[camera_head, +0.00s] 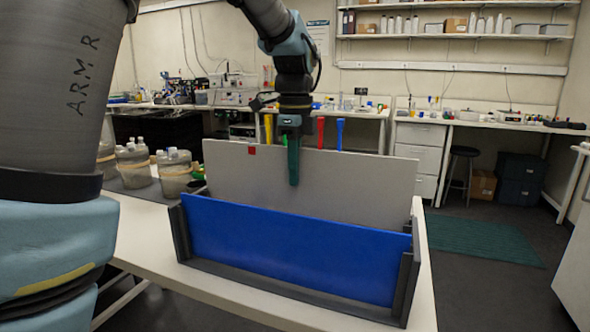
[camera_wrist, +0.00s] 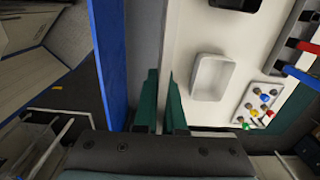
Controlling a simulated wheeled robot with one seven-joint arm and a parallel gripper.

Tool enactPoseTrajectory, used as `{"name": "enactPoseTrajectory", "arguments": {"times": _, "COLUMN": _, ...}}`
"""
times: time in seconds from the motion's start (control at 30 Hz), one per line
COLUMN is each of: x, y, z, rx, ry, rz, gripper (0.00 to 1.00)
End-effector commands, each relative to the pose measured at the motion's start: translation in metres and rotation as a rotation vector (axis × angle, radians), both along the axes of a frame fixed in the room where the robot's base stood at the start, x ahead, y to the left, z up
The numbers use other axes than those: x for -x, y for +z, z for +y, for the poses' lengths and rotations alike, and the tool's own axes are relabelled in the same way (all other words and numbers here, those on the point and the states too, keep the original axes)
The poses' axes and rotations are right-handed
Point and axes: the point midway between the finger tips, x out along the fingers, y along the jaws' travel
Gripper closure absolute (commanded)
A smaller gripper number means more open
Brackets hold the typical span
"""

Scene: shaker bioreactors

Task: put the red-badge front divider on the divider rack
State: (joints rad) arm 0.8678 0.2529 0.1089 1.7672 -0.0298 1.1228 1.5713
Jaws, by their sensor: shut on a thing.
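The red-badge divider is a wide grey panel (camera_head: 350,185), with a small red badge (camera_head: 252,149) near its top left. My gripper (camera_head: 293,165) is shut on the panel's top edge, a little left of its middle. In the wrist view the green fingers (camera_wrist: 160,105) straddle the thin panel edge. The panel stands upright behind a blue panel, which hides its lower part; I cannot tell whether its bottom touches anything. A dark frame (camera_head: 405,285), apparently the divider rack, stands on the white table with end posts beside the blue panel.
The blue panel (camera_head: 290,250) stands at the frame's front; it also shows in the wrist view (camera_wrist: 108,60). Lidded jars (camera_head: 175,172) stand left of the frame. Behind the grey panel are red and blue handles (camera_head: 340,133), a white tray (camera_wrist: 210,77) and coloured knobs (camera_wrist: 262,107).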

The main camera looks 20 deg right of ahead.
Motion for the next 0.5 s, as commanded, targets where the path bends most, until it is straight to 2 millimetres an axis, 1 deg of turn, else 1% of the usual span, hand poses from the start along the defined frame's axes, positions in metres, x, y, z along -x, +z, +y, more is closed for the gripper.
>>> {"name": "enactPoseTrajectory", "arguments": {"times": 0.3, "x": 0.0, "y": -0.0001, "z": 0.0, "rx": 0.0, "ry": 0.0, "rz": 0.0, "gripper": 1.0}}
{"name": "enactPoseTrajectory", "arguments": {"times": 0.5, "x": 0.0001, "y": -0.004, "z": 0.0001, "rx": -0.001, "ry": 0.0, "rz": 0.001, "gripper": 1.0}}
